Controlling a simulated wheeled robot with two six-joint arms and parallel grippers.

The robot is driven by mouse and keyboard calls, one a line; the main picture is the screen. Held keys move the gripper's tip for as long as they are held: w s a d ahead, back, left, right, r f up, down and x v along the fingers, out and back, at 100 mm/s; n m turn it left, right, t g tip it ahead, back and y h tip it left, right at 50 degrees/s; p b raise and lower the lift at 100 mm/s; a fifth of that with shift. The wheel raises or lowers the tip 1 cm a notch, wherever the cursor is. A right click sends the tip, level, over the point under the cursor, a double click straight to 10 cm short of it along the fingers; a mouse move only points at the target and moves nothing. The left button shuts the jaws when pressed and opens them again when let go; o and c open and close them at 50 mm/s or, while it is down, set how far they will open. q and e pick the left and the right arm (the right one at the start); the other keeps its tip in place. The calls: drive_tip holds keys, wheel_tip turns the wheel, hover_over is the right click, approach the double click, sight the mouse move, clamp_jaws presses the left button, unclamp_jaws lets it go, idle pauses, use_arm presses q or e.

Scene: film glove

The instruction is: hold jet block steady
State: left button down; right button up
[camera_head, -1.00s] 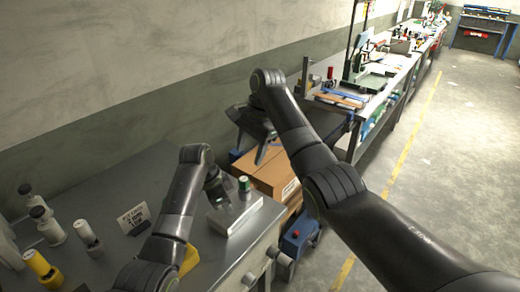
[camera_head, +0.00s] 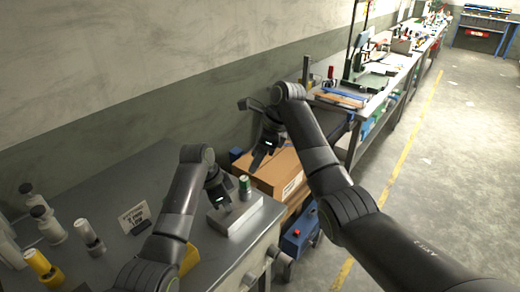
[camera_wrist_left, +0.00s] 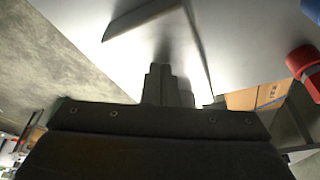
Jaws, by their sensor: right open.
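A pale grey rectangular block (camera_head: 240,222), which I take for the jet block, lies near the right edge of the grey bench. My left gripper (camera_head: 224,203) points down at its left end. In the left wrist view the dark fingers (camera_wrist_left: 168,88) look close together against a pale grey surface. Their tips are hidden, so their hold on the block is unclear. A green-topped cylinder (camera_head: 245,186) stands at the block's far side. My right gripper (camera_head: 250,132) is open and empty, above and in front of the cardboard box, away from the block.
The cardboard box (camera_head: 272,172) is beyond the bench edge. A blue machine (camera_head: 300,236) is on the floor at right. The bench's middle is mostly clear.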

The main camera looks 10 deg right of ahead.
sight(245, 179)
use_arm(q)
drive_tip(key=shift+s+f, duration=0.2)
drive_tip(key=shift+f, duration=0.15)
use_arm(e)
drive_tip(key=x, duration=0.9)
drive_tip(key=shift+f, duration=0.2)
drive_tip(key=c, duration=1.1)
drive_tip(key=shift+o, duration=0.2)
drive_tip(key=shift+r, duration=0.6)
drive_tip(key=shift+r, duration=2.2)
drive_tip(key=shift+r, duration=0.1)
drive_tip(key=shift+r, duration=1.4)
